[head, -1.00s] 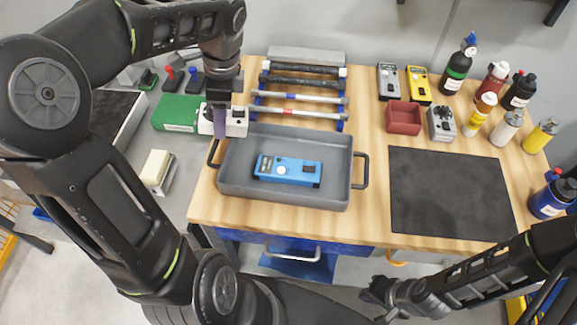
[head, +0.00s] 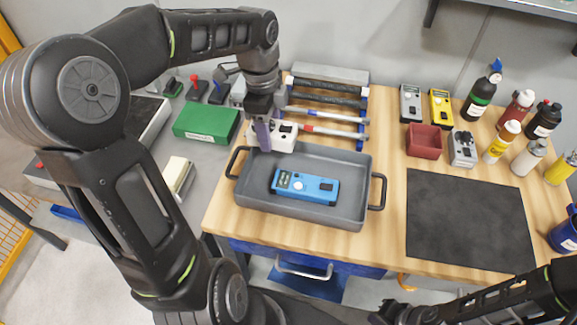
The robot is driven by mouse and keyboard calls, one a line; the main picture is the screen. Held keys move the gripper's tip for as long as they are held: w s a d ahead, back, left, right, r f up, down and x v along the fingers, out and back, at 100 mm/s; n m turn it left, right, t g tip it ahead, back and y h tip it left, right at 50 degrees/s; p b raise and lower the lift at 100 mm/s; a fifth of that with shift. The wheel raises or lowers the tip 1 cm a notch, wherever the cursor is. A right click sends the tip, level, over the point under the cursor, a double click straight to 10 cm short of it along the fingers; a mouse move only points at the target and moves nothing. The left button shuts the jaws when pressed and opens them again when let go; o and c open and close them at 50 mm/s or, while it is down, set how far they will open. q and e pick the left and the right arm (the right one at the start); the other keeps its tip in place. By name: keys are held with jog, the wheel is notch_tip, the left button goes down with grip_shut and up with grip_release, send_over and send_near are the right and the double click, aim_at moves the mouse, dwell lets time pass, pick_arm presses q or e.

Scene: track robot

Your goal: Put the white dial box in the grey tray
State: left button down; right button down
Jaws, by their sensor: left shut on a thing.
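The white dial box (head: 284,139) is in my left gripper (head: 262,138), at the back left rim of the grey tray (head: 350,214). The gripper is shut on the box's left part and hides some of it. From this angle the box overlaps the tray's back wall; its exact height cannot be told. The tray sits on the wooden table and holds a blue meter (head: 318,187). My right gripper (head: 384,313) is low at the bottom edge, in front of the table, dark and partly cut off; its fingers are not clear.
A rack with rods (head: 330,101) stands just behind the tray. A green box (head: 206,122) lies to the left. A red bin (head: 424,141), meters and several bottles stand at the back right. A black mat (head: 468,218) lies clear at right.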

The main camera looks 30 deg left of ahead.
pick_arm(q)
send_over(272, 162)
notch_tip(272, 162, down, 4)
jog(key=shift+f, duration=0.15)
jog(key=shift+s+f, duration=0.1)
jog(key=shift+f, duration=0.1)
jog(key=shift+f, duration=0.1)
jog(key=shift+s+f, duration=0.1)
jog(key=shift+f, duration=0.15)
notch_tip(272, 162, down, 3)
jog(key=shift+f, duration=0.15)
jog(key=c, duration=0.9)
grip_release()
jog(key=shift+s, duration=0.1)
jog(key=shift+c, duration=0.2)
jog(key=o, duration=0.4)
jog(key=shift+a, duration=0.1)
jog(key=shift+w, duration=0.25)
